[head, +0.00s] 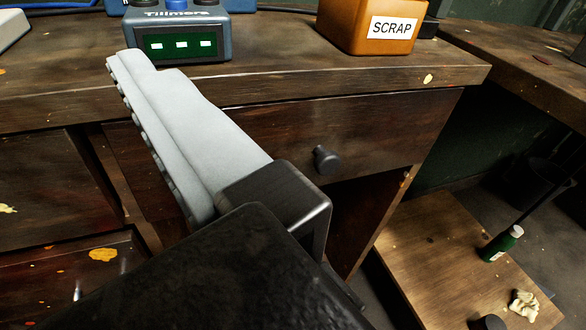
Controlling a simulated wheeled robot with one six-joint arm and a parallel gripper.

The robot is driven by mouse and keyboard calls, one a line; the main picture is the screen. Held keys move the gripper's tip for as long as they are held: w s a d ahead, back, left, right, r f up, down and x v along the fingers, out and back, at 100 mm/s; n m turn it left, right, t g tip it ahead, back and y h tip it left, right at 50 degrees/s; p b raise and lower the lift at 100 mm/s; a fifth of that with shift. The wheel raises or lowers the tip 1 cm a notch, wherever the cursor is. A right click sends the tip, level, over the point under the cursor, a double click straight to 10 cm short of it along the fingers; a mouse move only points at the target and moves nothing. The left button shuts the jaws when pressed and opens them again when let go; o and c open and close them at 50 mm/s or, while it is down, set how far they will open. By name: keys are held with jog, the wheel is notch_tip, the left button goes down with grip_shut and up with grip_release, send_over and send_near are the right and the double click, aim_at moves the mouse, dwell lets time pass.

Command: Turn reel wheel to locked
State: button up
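No reel wheel can be made out in the head view. My gripper (150,72) reaches from the bottom middle toward the upper left, with pale grey fingers and a ridged left edge. Its tips appear in front of the wooden workbench's front edge (290,92), just below a grey-blue device. The fingers overlap from this angle, so I cannot tell whether they are open or shut. No held object shows.
The grey-blue device (190,24) with a lit green display and an orange SCRAP box (345,38) stand on the bench. A drawer with a dark knob (327,160) is below. A green bottle (502,244) is on a low wooden surface (430,235).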

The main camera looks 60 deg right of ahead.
jog(key=w+d+f+h, duration=0.1)
jog(key=w+d+f, duration=0.1)
jog(key=d+f, duration=0.5)
jog(key=w+d+f+m+h, duration=0.1)
jog(key=d+f, duration=0.2)
jog(key=f, duration=0.9)
jog(key=w+d+f+h, duration=0.1)
jog(key=w+d+f, duration=0.1)
jog(key=d+f, duration=0.5)
jog(key=s+d+f+m+g+h, duration=0.15)
jog(key=s+f, duration=0.25)
jog(key=f, duration=0.6)
jog(key=s+d+f, duration=0.2)
jog(key=s+f, duration=0.2)
jog(key=f, duration=0.6)
jog(key=s+d+f+h, duration=0.1)
jog(key=s+f, duration=0.3)
jog(key=f, duration=0.5)
jog(key=shift+y, duration=0.25)
jog(key=x, duration=1.7)
jog(key=shift+w+d+f, duration=0.1)
jog(key=shift+d+f, duration=0.05)
jog(key=shift+d, duration=0.1)
jog(key=c, duration=1)
jog(key=shift+a+m, duration=0.1)
jog(key=shift+m, duration=2.35)
